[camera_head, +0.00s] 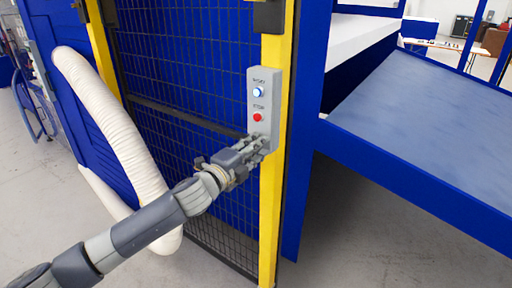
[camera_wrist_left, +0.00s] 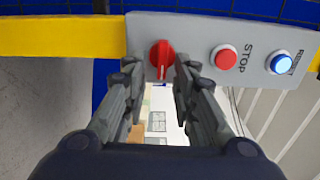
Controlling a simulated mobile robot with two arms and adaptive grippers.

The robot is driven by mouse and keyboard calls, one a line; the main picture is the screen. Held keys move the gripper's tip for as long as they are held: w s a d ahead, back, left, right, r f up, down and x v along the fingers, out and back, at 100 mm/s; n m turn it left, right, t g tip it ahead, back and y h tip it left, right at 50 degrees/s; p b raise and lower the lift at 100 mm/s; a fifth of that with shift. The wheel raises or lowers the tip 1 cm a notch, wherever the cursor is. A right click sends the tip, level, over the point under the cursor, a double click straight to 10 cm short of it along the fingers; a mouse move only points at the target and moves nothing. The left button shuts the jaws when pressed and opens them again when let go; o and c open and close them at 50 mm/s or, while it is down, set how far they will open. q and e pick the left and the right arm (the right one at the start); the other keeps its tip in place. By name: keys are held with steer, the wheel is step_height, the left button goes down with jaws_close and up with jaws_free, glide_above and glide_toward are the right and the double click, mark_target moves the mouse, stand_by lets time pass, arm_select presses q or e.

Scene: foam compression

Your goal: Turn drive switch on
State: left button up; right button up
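A grey control box (camera_head: 263,90) is mounted on a yellow post. The drive switch, a red rotary knob (camera_wrist_left: 161,54) with a pale pointer mark, shows in the left wrist view at the box's left end. In the head view my gripper hides it. My left gripper (camera_head: 261,143) reaches the lower part of the box. In the left wrist view its two fingers (camera_wrist_left: 159,72) are apart, one on each side of the knob, with a small gap visible on each side. I cannot tell how deep the fingertips reach around it. My right gripper is not in view.
A red STOP button (camera_head: 258,117) and a lit blue-white RESET button (camera_head: 258,91) sit above my gripper on the box. A mesh fence panel (camera_head: 185,60) and a white hose (camera_head: 115,120) are to the left. A blue sloped table (camera_head: 430,125) is to the right.

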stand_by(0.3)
arm_select(q)
steer(key=v, duration=1.2)
steer(key=shift+f, duration=0.1)
